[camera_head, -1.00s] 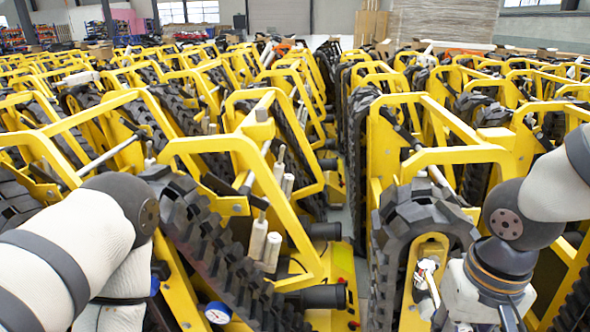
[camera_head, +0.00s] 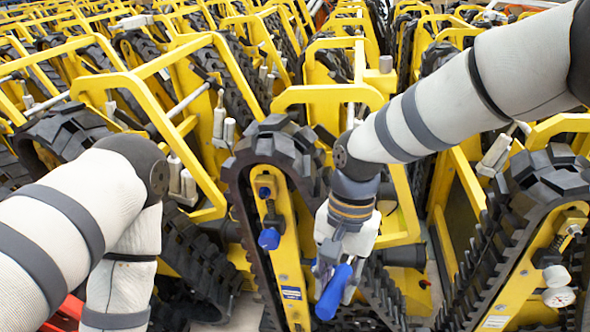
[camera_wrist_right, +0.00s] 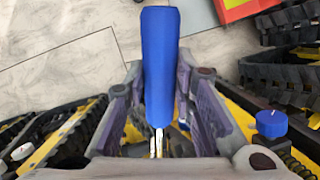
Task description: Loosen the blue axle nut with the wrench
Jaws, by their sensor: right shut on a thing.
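My right gripper (camera_head: 332,266) is shut on the wrench (camera_head: 333,292), whose blue handle sticks out past the fingers. In the right wrist view the blue handle (camera_wrist_right: 160,60) stands between my fingers, with a bit of bright metal at its lower end; the rest is hidden. A small blue nut (camera_head: 263,192), which looks like the axle nut, sits near the top of the yellow track plate, left of my gripper. The wrench is apart from it. My left gripper is out of view, below the left arm.
A blue knob (camera_head: 268,238) under a spring hangs on the same plate. Black tracks (camera_head: 235,190) surround the plate. A carrier with a white gauge (camera_head: 559,297) stands at the right. Rows of yellow carriers fill the back. Grey floor (camera_wrist_right: 70,65) shows in the wrist view.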

